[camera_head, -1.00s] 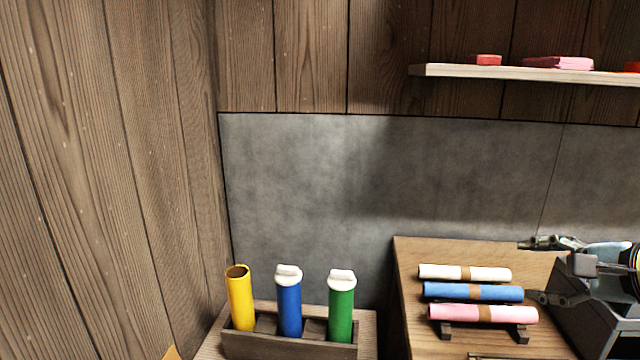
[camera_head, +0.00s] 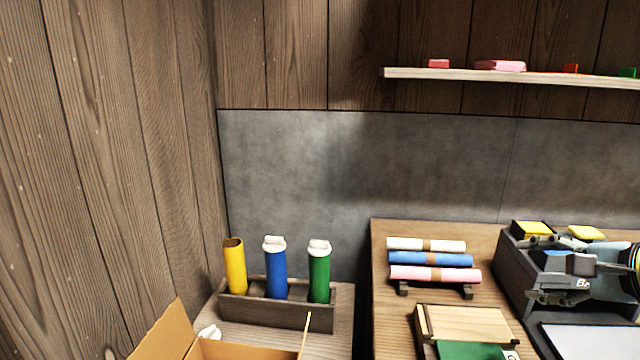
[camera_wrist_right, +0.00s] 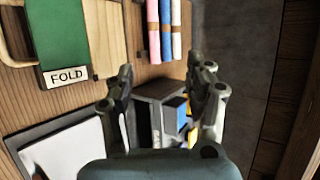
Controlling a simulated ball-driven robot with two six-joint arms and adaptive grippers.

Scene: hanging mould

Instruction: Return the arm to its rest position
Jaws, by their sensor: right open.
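My right gripper (camera_head: 540,268) comes in from the right edge in the head view, in front of a dark grey organiser box (camera_head: 512,262). Its fingers are spread apart with nothing between them. In the right wrist view the open right gripper (camera_wrist_right: 165,90) frames the same dark box (camera_wrist_right: 158,92) behind it, with blue and yellow things inside. My left gripper does not show in either view.
White, blue and pink rolls (camera_head: 435,274) lie on a rack. A green FOLD board (camera_head: 470,350) lies in front. Yellow, blue and green tubes stand in a wooden holder (camera_head: 300,317). An open cardboard box (camera_head: 170,330) is front left. A shelf (camera_head: 500,76) runs above.

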